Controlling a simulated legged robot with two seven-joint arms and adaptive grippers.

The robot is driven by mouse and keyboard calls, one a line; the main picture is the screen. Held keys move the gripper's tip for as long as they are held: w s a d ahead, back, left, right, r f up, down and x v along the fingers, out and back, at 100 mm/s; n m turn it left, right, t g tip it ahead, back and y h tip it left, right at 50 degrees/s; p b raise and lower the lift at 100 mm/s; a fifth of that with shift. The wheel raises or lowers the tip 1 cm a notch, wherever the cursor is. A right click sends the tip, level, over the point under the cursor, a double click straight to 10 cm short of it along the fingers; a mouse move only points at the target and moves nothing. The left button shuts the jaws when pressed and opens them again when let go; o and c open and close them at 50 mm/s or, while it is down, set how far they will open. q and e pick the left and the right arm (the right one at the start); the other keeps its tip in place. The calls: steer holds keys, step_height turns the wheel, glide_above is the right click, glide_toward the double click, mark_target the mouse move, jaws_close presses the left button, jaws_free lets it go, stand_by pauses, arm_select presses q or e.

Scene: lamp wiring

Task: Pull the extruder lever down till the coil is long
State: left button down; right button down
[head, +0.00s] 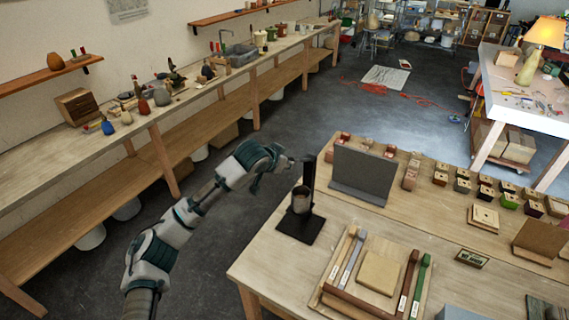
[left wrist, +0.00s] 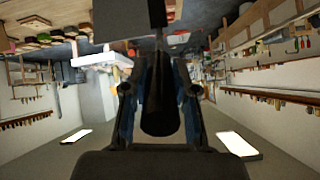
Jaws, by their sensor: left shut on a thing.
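The extruder (head: 309,172) is a dark upright post with a grey barrel (head: 301,200) on a black base plate (head: 298,226), at the left corner of the near table. My left gripper (head: 287,163) is just left of the post top, shut on the dark lever. In the left wrist view, the lever's dark round handle (left wrist: 160,100) lies between the two fingers (left wrist: 160,84). In the head view the gripper hides much of the lever. I cannot make out a coil below the barrel. My right gripper is not in view.
A grey upright panel (head: 362,172) stands right of the extruder. A wooden tray (head: 352,301) with tools and a tan block (head: 379,273) is in front. Small blocks line the table's back. The floor left of the table is clear up to the long bench (head: 110,150).

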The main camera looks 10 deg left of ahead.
arm_select(q)
steer(key=c, duration=0.9)
jaws_free()
steer(key=v, duration=1.1)
steer(key=shift+s+a+r, duration=0.2)
steer(key=shift+s+r, duration=0.05)
steer(key=shift+s, duration=0.05)
